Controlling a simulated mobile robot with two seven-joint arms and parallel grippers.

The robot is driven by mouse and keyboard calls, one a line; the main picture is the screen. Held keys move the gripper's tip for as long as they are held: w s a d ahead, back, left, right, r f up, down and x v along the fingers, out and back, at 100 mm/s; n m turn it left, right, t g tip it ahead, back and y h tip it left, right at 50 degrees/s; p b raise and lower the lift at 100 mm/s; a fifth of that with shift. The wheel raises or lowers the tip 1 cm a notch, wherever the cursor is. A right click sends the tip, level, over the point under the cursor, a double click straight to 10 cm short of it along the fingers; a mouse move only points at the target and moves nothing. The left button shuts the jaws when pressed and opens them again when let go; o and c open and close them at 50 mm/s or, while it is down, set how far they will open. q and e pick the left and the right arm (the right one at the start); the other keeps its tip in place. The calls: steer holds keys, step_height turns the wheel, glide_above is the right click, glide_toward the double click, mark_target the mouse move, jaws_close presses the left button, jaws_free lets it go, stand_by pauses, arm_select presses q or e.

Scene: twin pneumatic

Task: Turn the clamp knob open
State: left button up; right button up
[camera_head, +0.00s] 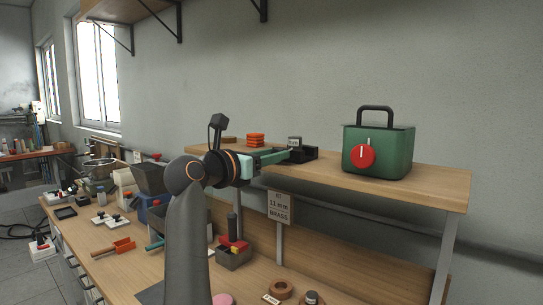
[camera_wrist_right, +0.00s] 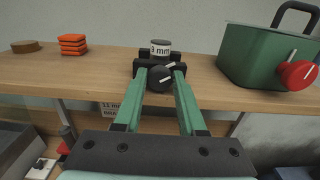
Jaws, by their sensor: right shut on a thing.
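The clamp (camera_head: 311,154) is a small black block on the raised shelf; it also shows in the wrist view (camera_wrist_right: 143,66). Its black round knob (camera_wrist_right: 160,79) faces my right wrist camera, with a white line tilted up to the right. A grey cylinder (camera_wrist_right: 160,45) marked "9 mm" sits in the top of the clamp. My right gripper (camera_head: 285,154) reaches in from the left, its green fingers either side of the knob and shut on it. In the head view the knob is hidden by the fingers. My left gripper is not in view.
A green box (camera_head: 377,152) with a black handle and red dial (camera_head: 361,156) stands right of the clamp on the shelf (camera_head: 430,190). Stacked orange pieces (camera_head: 255,140) lie to the left. A sign (camera_head: 280,207) hangs below the shelf edge. The lower bench holds bins and tools.

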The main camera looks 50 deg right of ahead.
jaws_close()
steer(key=n+p, duration=0.2)
steer(key=n, duration=0.3)
steer(key=shift+w+n+p, duration=0.1)
steer(key=shift+n+p, duration=0.3)
steer(key=o, duration=1)
jaws_free()
